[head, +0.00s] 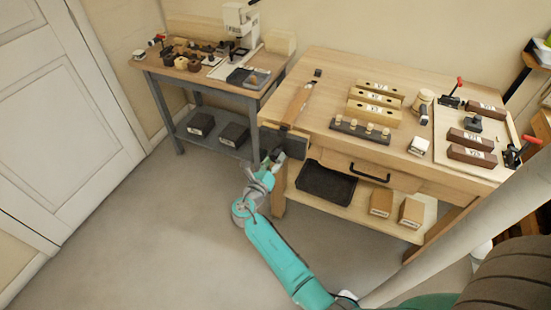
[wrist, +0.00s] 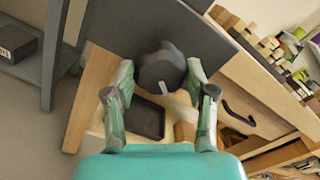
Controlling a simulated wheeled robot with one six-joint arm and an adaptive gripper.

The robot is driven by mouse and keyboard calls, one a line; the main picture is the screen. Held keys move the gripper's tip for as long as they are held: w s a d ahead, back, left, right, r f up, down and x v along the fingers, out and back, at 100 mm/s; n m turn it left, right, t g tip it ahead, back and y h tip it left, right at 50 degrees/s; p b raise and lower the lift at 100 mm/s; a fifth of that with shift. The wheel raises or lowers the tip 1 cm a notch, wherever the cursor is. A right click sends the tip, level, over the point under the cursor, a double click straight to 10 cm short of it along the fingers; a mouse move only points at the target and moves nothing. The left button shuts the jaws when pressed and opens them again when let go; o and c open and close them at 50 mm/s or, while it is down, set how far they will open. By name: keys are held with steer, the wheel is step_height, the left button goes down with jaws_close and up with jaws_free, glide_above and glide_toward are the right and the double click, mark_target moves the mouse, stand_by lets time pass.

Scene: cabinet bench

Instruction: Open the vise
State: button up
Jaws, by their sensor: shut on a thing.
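The vise is at the front left corner of the wooden workbench. Its dark grey jaw plate (head: 296,146) shows in the head view and fills the upper middle of the wrist view (wrist: 135,28). A dark round knob (wrist: 160,68) sits in front of the plate in the wrist view. My gripper (wrist: 160,72) is shut on this knob, one finger on each side. In the head view my gripper (head: 273,157) is at the vise's left front, and the knob is hidden there. The gap between the vise jaws cannot be made out.
The workbench top (head: 335,80) holds a long wooden piece, labelled blocks and a rack of pegs. Below are a drawer handle (head: 370,174) and a shelf with a black tray (head: 325,184). A second bench (head: 165,76) stands to the left. The floor in front is clear.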

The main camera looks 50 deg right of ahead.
steer(key=n, duration=0.3)
steer(key=shift+a, duration=0.1)
steer(key=o, duration=1)
steer(key=shift+v, duration=3.45)
